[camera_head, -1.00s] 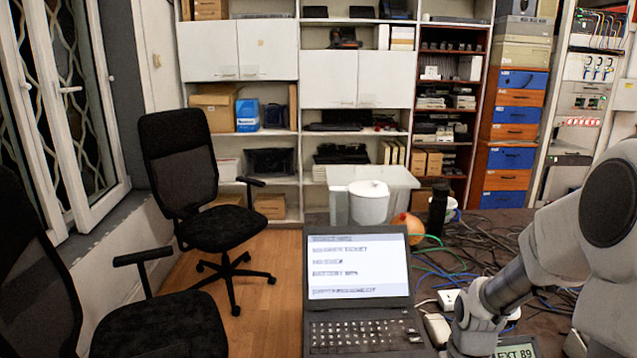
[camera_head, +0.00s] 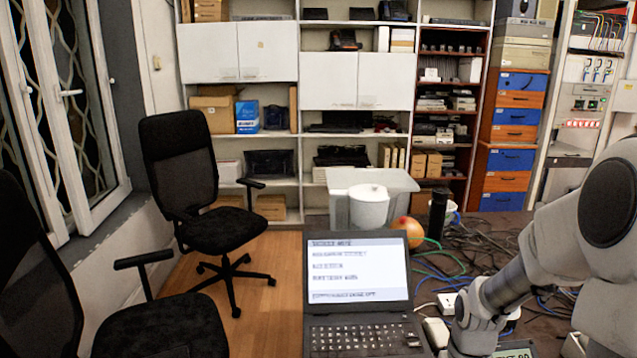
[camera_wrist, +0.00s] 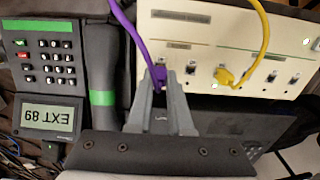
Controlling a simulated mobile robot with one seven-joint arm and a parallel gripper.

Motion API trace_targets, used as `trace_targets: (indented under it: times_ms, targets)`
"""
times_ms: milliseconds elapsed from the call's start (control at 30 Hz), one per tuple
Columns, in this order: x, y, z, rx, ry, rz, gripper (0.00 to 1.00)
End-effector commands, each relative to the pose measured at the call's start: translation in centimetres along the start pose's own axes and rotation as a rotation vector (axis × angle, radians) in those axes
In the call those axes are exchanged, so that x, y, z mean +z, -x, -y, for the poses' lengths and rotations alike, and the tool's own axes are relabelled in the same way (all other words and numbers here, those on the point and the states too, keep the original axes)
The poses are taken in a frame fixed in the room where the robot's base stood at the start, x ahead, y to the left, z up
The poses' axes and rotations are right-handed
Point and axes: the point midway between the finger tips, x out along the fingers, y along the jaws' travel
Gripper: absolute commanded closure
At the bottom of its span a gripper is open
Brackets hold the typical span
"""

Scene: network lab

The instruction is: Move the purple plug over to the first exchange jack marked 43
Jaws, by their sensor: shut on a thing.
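In the wrist view my gripper (camera_wrist: 160,88) is shut on the purple plug (camera_wrist: 159,73). A purple cable (camera_wrist: 128,28) runs up from the plug and out of the top of the view. The plug is at the near edge of a pale jack panel (camera_wrist: 200,45). My fingers hide its tip, so I cannot tell whether it sits in a jack. A yellow plug (camera_wrist: 226,76) with a yellow cable is in the panel to the right. Dark jacks (camera_wrist: 270,78) lie along the same row. Their markings are too small to read, so I cannot pick out 43.
A desk phone (camera_wrist: 50,75) with an upside-down "EXT 89" display lies left of my gripper in the wrist view. In the head view, an open laptop (camera_head: 358,270), a white tub (camera_head: 369,206) and loose cables (camera_head: 490,245) crowd the table.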

Motion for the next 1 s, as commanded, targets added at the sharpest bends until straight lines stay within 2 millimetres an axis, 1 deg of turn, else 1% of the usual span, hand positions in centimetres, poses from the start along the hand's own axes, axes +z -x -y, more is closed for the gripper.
trace_targets:
  times_ms: [33, 600, 933, 967, 1000]
  targets:
    - [0.0, 0.4, 0.0, 0.0, 0.0, 0.0, 1.0]
    - [0.0, 2.7, 0.0, 0.0, 0.0, 0.0, 1.0]
    - [0.0, 2.8, 0.0, 0.0, 0.0, 0.0, 1.0]
    - [0.0, 2.8, 0.0, 0.0, 0.0, 0.0, 0.87]
    - [0.0, 2.8, 0.0, 0.0, 0.0, 0.0, 0.94]
